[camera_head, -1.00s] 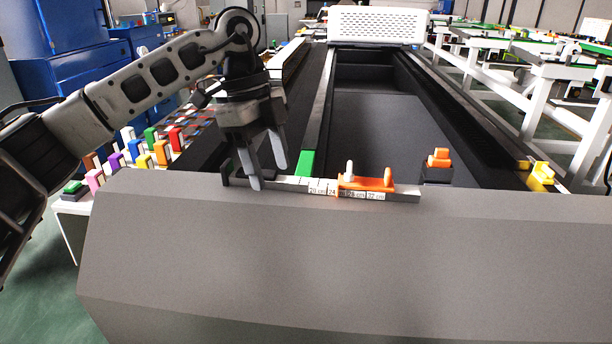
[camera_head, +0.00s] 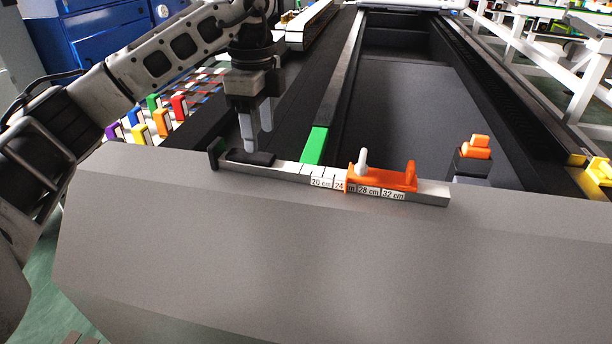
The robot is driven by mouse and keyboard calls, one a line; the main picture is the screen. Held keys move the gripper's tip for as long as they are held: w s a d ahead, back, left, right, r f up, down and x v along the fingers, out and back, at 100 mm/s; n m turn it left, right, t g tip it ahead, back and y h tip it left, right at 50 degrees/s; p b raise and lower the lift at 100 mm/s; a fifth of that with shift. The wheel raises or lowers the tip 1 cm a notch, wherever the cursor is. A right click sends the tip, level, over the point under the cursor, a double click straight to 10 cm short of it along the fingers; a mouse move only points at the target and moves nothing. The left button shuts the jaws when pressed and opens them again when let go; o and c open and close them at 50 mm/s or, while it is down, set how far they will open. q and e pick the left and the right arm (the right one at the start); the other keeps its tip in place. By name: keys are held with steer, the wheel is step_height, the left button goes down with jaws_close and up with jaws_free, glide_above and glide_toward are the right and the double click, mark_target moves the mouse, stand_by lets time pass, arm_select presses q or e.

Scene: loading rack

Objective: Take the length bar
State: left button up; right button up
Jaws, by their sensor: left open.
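The length bar (camera_head: 432,193) is a long silver bar with cm labels, lying along the back edge of the grey front panel. It carries an orange slider (camera_head: 383,179) with a white knob. Near its left end are a dark upright stop (camera_head: 215,153) and a low black block (camera_head: 250,158). My left gripper (camera_head: 257,141) points down just above and behind the black block. Its two grey fingers are apart with nothing between them. Whether a fingertip touches the block is hard to tell. My right gripper is not in view.
A green block (camera_head: 314,146) sits behind the bar's middle. An orange piece on a black block (camera_head: 472,160) stands behind its right end, and a yellow piece (camera_head: 598,170) is at far right. Several coloured blocks (camera_head: 160,122) stand at left. The grey panel (camera_head: 300,250) in front is bare.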

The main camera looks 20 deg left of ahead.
mark_target(266, 157)
arm_select(q)
steer(key=shift+s+d+f+p, duration=0.1)
steer(key=shift+d+f+p, duration=0.1)
steer(key=shift+f, duration=1.35)
steer(key=shift+d+f+p, duration=0.15)
steer(key=shift+f, duration=1.35)
steer(key=c, duration=1.2)
steer(key=shift+r, duration=0.1)
jaws_close()
